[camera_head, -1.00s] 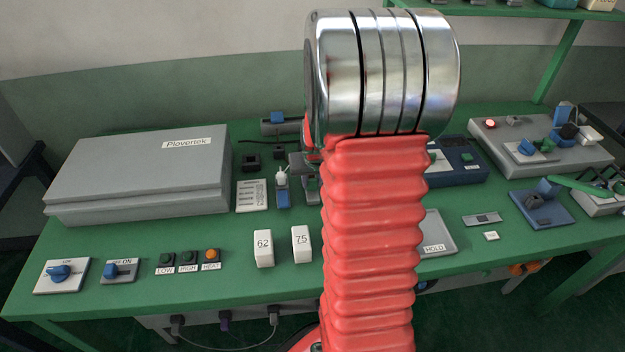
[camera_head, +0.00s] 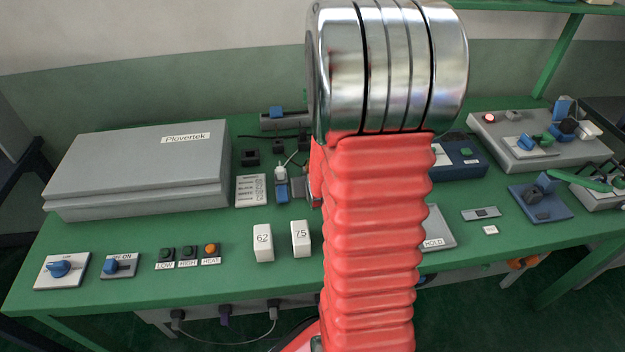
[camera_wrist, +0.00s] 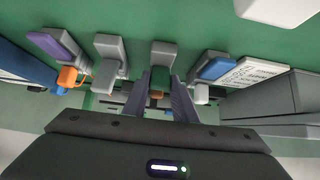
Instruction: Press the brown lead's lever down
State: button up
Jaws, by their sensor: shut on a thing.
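A grey lever connector (camera_wrist: 163,53) stands directly beyond the fingertips, in line with the brown piece. The fingers hide part of the contact, and I cannot tell how far down its lever is. In the head view my own arm covers the gripper and the brown lead. A blue-lever connector (camera_head: 282,194) with a white lead end (camera_head: 280,172) shows just left of the arm.
A label card (camera_head: 251,190) and large grey box (camera_head: 140,165) lie left. White blocks (camera_head: 263,243) stand in front.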

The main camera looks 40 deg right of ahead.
jog(key=shift+s+a+f+t+h, duration=0.15)
jog(key=shift+a+f+t+h, duration=0.1)
jog(key=shift+t+h, duration=0.05)
dwell(0.5)
jog(key=o, duration=1)
jog(key=shift+o, duration=0.2)
jog(key=shift+r, duration=0.2)
jog(key=shift+r, duration=4.8)
